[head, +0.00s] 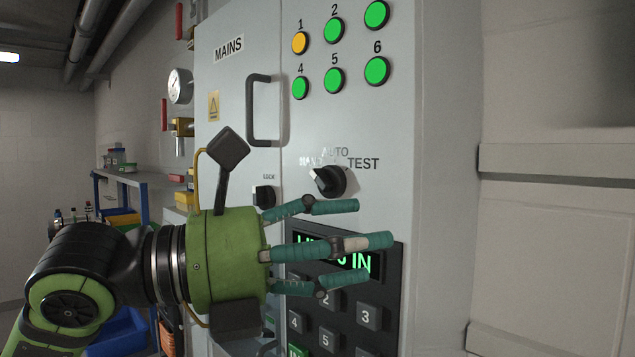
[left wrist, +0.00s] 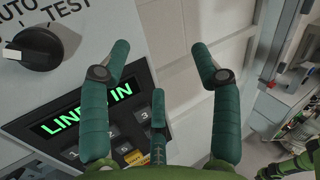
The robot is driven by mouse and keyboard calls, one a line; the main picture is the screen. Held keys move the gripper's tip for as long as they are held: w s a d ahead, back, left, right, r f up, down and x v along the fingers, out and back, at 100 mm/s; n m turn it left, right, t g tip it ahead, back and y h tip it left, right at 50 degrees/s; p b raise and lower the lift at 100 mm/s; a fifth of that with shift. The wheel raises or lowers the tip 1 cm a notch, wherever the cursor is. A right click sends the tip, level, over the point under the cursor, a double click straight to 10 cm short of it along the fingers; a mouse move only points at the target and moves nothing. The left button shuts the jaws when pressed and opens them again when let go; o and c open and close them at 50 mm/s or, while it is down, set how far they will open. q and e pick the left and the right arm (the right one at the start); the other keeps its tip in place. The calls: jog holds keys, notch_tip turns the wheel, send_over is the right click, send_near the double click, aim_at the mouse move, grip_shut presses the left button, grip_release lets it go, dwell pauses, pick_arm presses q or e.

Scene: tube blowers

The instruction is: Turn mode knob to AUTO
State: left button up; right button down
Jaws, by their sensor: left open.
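The mode knob (head: 328,181) is black with a white pointer mark, on the grey cabinet front. Its mark points up and left, towards a washed-out label on the left; AUTO is printed above and TEST to the upper right. The knob also shows at the upper left of the left wrist view (left wrist: 35,48). My left gripper (head: 372,241) has its teal fingers spread and empty. In the head view it appears just below the knob, in front of the keypad. In the left wrist view its fingers (left wrist: 160,60) are right of the knob, apart from it. My right gripper is not in view.
A keypad with a green-lit display (left wrist: 85,108) is below the knob. A LOCK knob (head: 264,196) and a door handle (head: 263,110) are to the left. Several lit round buttons (head: 334,80) are above. The space right of the cabinet looks clear.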

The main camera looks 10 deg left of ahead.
aim_at(320, 181)
pick_arm(q)
jog(key=w+a+r+n+t+y, duration=0.3)
jog(key=a+r+t+y, duration=0.25)
jog(key=a, duration=0.25)
jog(key=shift+n+t+y, duration=0.3)
jog(key=shift+t+y, duration=0.05)
jog(key=shift+y, duration=0.1)
jog(key=p+x, duration=0.2)
jog(key=x, duration=0.1)
jog(key=p+x, duration=0.1)
jog(key=x, duration=0.1)
jog(key=shift+w+f, duration=0.25)
jog(key=shift+w, duration=0.05)
jog(key=shift+w+d+f+p, duration=0.15)
jog(key=shift+w+d+p, duration=0.15)
jog(key=shift+w+p, duration=0.2)
jog(key=c, duration=1.1)
